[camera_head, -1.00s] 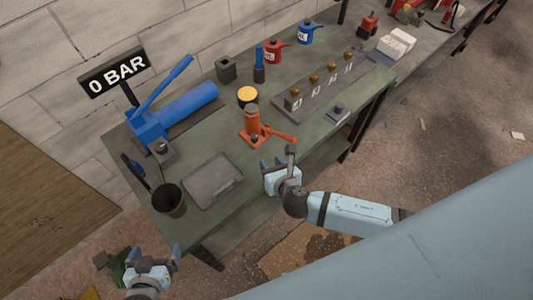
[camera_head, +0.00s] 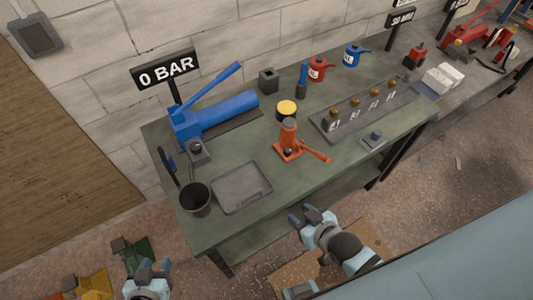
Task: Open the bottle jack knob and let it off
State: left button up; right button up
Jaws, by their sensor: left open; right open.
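The orange bottle jack (camera_head: 288,140) stands upright on the green bench, with its orange handle (camera_head: 316,154) sticking out to the right. A small dark knob (camera_head: 288,152) shows low on its front, too small to read its setting. My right gripper (camera_head: 312,214) is open and empty, below and in front of the bench's front edge, apart from the jack. My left gripper (camera_head: 145,258) is open and empty at the bottom left, off the bench and far from the jack.
A grey tray (camera_head: 241,188) and black cup (camera_head: 195,199) stand at the bench's front left. A blue hand pump (camera_head: 220,114) with a "0 BAR" sign (camera_head: 165,68) is behind. A yellow-topped can (camera_head: 287,109) is behind the jack. A knobbed valve block (camera_head: 365,110) is right.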

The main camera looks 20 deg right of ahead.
aim_at(288, 151)
jog(key=k+l+u, duration=0.15)
jog(key=u, duration=0.25)
jog(key=k+l+u, duration=0.15)
jog(key=l+u, duration=0.25)
jog(key=k+u, duration=0.2)
jog(key=u, duration=0.2)
jog(key=k+l+u, duration=0.1)
jog(key=k+l, duration=0.15)
jog(key=k, duration=0.2)
jog(key=k+l+u, duration=0.1)
jog(key=k, duration=0.35)
jog(key=l, duration=0.1)
